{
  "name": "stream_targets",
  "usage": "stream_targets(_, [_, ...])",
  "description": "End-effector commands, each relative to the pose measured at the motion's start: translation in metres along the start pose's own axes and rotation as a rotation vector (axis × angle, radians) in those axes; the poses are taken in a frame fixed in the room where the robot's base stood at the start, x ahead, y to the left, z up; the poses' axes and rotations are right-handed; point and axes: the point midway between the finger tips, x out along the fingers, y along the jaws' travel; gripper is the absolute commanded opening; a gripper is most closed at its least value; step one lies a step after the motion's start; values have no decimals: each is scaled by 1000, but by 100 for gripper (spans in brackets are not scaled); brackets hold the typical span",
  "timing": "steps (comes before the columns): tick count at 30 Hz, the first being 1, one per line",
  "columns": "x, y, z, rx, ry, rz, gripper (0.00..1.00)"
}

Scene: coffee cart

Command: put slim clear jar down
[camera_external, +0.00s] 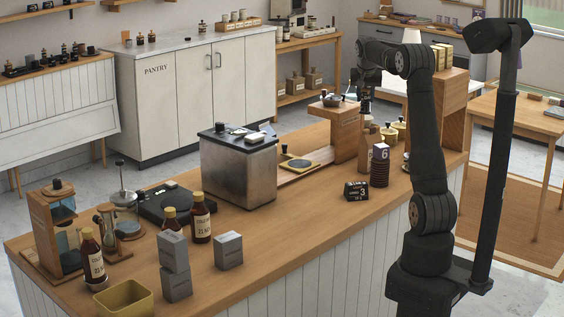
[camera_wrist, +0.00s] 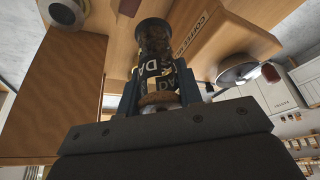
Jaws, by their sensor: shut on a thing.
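My gripper (camera_wrist: 159,92) is shut on the slim clear jar (camera_wrist: 153,38), which shows in the wrist view with dark contents, a dark label with pale letters and a cork-coloured end nearest the gripper. Its far end points toward the wooden counter. In the external view my gripper (camera_external: 367,84) is at the far right of the counter, beside the wooden stand (camera_external: 347,138). The jar is small and dark there, and its outline is hard to make out. I cannot tell whether its base touches a surface.
A wooden shelf unit (camera_external: 453,108) is to the right. The counter's front middle is clear.

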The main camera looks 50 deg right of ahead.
Motion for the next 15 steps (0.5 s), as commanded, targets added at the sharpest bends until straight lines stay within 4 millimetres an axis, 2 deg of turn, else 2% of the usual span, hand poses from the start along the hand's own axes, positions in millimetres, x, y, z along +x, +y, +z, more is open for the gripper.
stream_targets(1, [-6,-14,11,-6,1,-2,0])
stream_targets(6, [-17,-44,42,-3,4,-2,0])
stream_targets(15, [-28,-71,74,-1,8,-2,0])
